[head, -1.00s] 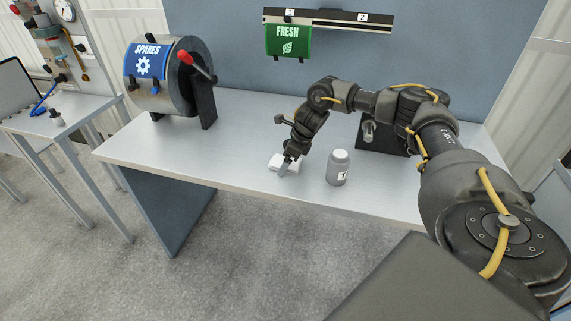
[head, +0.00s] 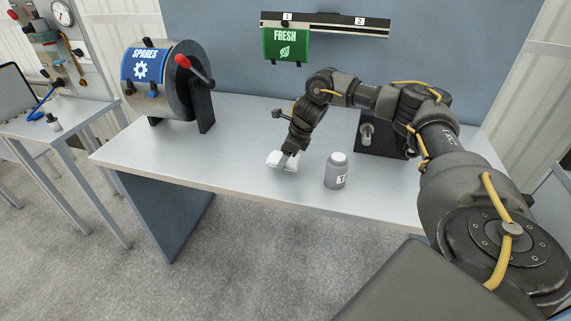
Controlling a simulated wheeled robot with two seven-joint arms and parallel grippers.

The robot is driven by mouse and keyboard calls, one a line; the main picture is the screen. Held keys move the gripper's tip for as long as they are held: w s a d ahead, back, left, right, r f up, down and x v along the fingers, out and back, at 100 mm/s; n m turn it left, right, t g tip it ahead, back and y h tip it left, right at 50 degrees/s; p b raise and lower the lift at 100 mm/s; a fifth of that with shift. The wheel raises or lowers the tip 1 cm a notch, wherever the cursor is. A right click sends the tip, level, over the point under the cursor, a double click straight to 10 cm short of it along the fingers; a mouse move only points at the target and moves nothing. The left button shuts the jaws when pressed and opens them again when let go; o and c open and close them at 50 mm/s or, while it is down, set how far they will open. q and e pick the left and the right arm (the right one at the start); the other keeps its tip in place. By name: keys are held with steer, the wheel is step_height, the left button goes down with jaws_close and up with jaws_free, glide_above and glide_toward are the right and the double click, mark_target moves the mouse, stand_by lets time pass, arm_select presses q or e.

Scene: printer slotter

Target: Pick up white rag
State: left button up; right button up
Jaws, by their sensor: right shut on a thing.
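The white rag (head: 273,158) is on or just above the grey table (head: 220,160), left of the grey bottle. My right gripper (head: 284,163) reaches down from the right and is shut on the rag, with the cloth showing on both sides of the fingers. I cannot tell clearly whether the rag touches the tabletop. My left gripper is not in the head view.
A grey bottle (head: 336,171) with a white label stands close to the right of the rag. A drum with a blue SPARES sign (head: 146,66) stands at the left. A green FRESH sign (head: 286,45) hangs from a numbered rail. The table's front left is clear.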

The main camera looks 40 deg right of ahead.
steer(key=s+r, duration=0.1)
steer(key=r, duration=0.1)
steer(key=s+r, duration=0.2)
steer(key=s+r+b, duration=0.1)
steer(key=r, duration=0.1)
steer(key=shift+s+d+r, duration=0.1)
steer(key=shift+s+d, duration=0.15)
steer(key=shift+s, duration=0.1)
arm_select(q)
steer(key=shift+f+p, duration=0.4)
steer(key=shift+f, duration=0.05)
arm_select(e)
steer(key=s+r, duration=0.4)
steer(key=s, duration=0.5)
steer(key=shift+s+d, duration=0.15)
steer(key=shift+d, duration=0.2)
steer(key=shift+r, duration=0.1)
